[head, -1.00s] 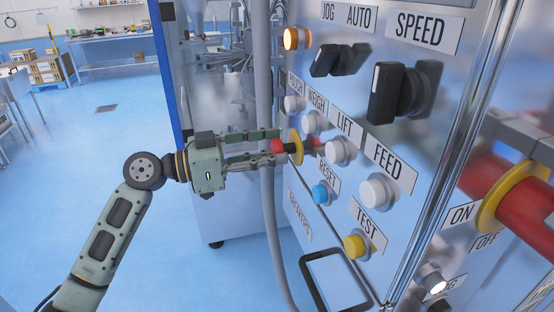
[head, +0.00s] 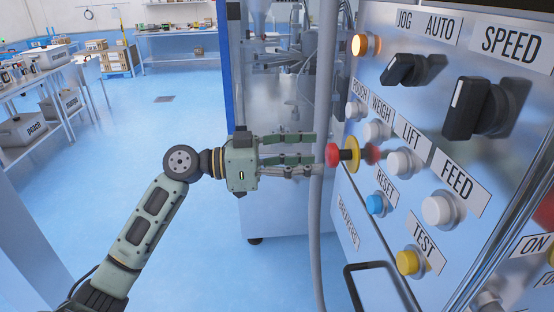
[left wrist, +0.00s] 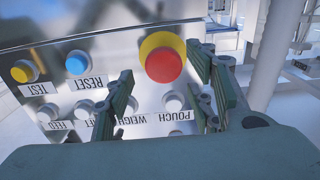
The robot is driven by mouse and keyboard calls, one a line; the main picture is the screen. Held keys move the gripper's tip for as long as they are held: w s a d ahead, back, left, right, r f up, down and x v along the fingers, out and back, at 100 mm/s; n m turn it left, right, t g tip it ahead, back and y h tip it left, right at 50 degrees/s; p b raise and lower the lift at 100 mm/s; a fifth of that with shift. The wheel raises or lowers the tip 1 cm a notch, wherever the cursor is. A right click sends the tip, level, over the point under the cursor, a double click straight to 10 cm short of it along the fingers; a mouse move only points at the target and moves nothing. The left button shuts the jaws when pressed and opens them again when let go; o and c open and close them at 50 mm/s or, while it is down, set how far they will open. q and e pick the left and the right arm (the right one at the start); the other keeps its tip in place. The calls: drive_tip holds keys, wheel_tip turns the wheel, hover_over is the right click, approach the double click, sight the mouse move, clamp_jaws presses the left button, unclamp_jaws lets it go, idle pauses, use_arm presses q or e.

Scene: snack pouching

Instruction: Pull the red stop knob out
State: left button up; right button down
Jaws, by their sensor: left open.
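The red stop knob (head: 333,155), a round red head with a yellow collar (head: 350,155), sticks out from the shiny control panel in the head view. In the left wrist view the red knob (left wrist: 164,65) faces the camera, with its yellow ring behind it. My left gripper (head: 316,153) is open, its fingers pointing right at the knob. Its fingertips end just left of the red head in the head view, and nothing is between them. In the left wrist view the fingers stand apart, below and to either side of the knob. My right gripper is not in view.
Close around the knob are white buttons (head: 404,162), a blue RESET button (head: 375,204) and a yellow TEST button (head: 408,262). Black rotary switches (head: 478,108) sit above. A grey vertical pipe (head: 322,220) passes close by the fingers. Open blue floor lies to the left.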

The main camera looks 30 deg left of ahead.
use_arm(q)
drive_tip(key=v, duration=0.9)
